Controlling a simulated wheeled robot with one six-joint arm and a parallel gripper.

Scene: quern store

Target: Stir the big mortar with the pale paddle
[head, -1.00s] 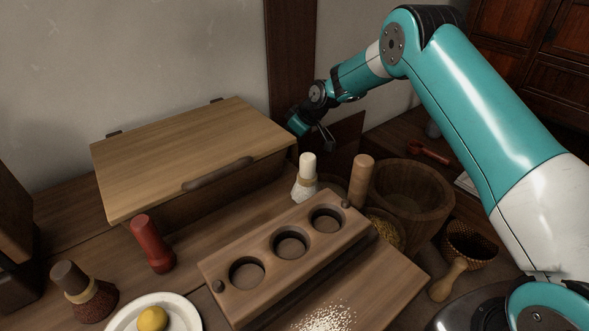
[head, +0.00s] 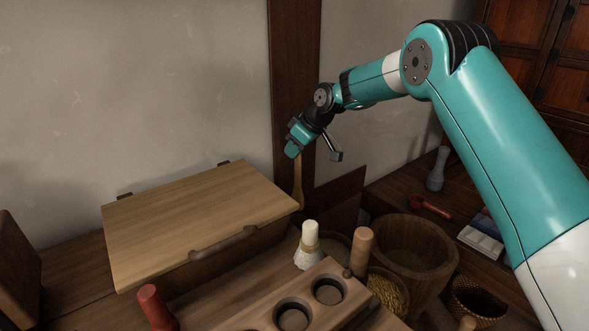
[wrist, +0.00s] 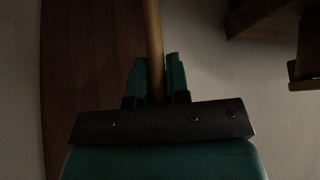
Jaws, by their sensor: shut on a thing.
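My gripper (head: 298,152) is shut on the pale paddle (head: 298,184), a slim light-wood stick hanging down below the jaws in the head view. The paddle's lower end is in the air by the back right corner of the lidded box. In the wrist view the paddle's shaft (wrist: 152,35) runs up from between the two teal fingers (wrist: 157,82). The big mortar (head: 450,268), a wide dark wooden bowl, stands to the right and lower in the head view. The paddle is well apart from it. The mortar's inside is shadowed.
The lidded wooden box (head: 195,215) is at left. A white-topped brush (head: 309,240), a wooden pestle (head: 361,250) and a bowl of grain (head: 388,294) stand left of the mortar. A holed rack (head: 262,320) is in front. A woven basket (head: 480,300) and red spoon (head: 428,207) lie right.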

